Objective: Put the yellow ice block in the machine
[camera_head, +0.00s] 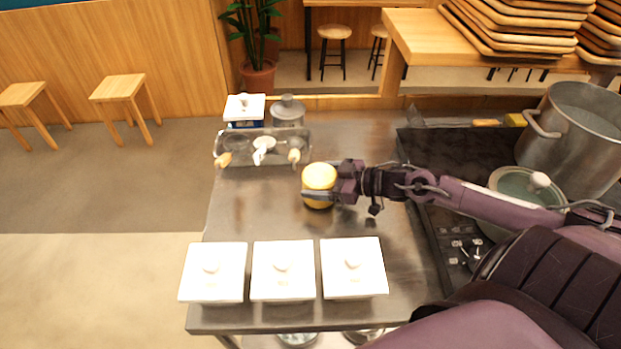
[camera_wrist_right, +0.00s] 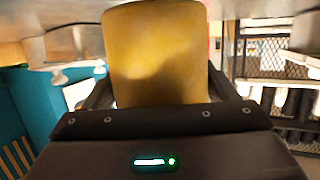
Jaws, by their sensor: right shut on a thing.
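The yellow ice block (camera_head: 319,177) is a rounded yellow piece over the middle of the steel counter. My right gripper (camera_head: 326,188) reaches in from the right and is shut on it. In the right wrist view the yellow block (camera_wrist_right: 155,55) fills the space between the fingers. My left gripper is in neither view.
Three white lidded boxes (camera_head: 283,270) line the counter's front edge. A white-lidded container (camera_head: 244,108) and a grey jar (camera_head: 287,110) stand behind the machine. A stove with a large pot (camera_head: 574,135) and a lidded pot is on the right. The counter's middle (camera_head: 255,212) is clear.

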